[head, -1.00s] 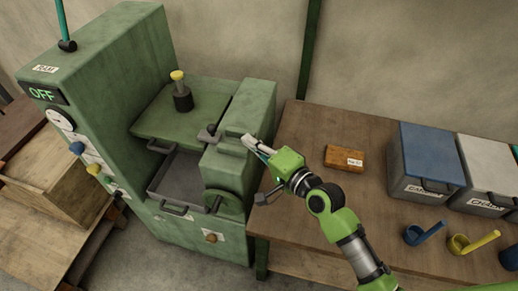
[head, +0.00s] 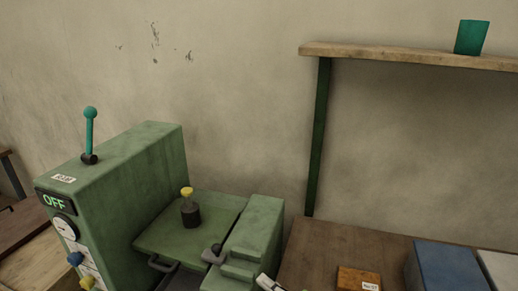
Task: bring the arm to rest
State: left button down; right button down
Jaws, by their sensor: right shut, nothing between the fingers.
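My right gripper (head: 268,283) shows only as fingertips at the bottom edge of the head view, just right of the green machine (head: 158,165). The fingers are shut and hold nothing. The rest of that arm is below the frame. My left gripper is not in view.
A wooden table (head: 325,245) on the right bears an orange-brown block (head: 358,279) and a blue-lidded bin (head: 447,268).

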jog(key=s+d+f+n+g+h, duration=0.35)
jog(key=s+d, duration=0.25)
jog(key=s, duration=0.2)
jog(key=s+d+f+n+g+h, duration=0.25)
jog(key=s+d+f, duration=0.3)
jog(key=s, duration=0.35)
jog(key=s+d+f+n+g+h, duration=0.35)
jog(key=s+d, duration=0.25)
jog(key=s, duration=0.2)
jog(key=s+f+b, duration=0.2)
jog(key=s+f, duration=0.1)
jog(key=f, duration=2.8)
jog(key=s+d+f+g, duration=0.1)
jog(key=s+d+f, duration=0.1)
jog(key=s+f, duration=0.5)
jog(key=s+d+f+b, duration=0.1)
jog(key=s+f, duration=0.7)
jog(key=s, duration=0.1)
jog(key=shift+s+d+f+g, duration=0.15)
jog(key=shift+d+f+g, duration=0.05)
jog(key=shift+d+g, duration=0.15)
jog(key=shift+n, duration=0.25)
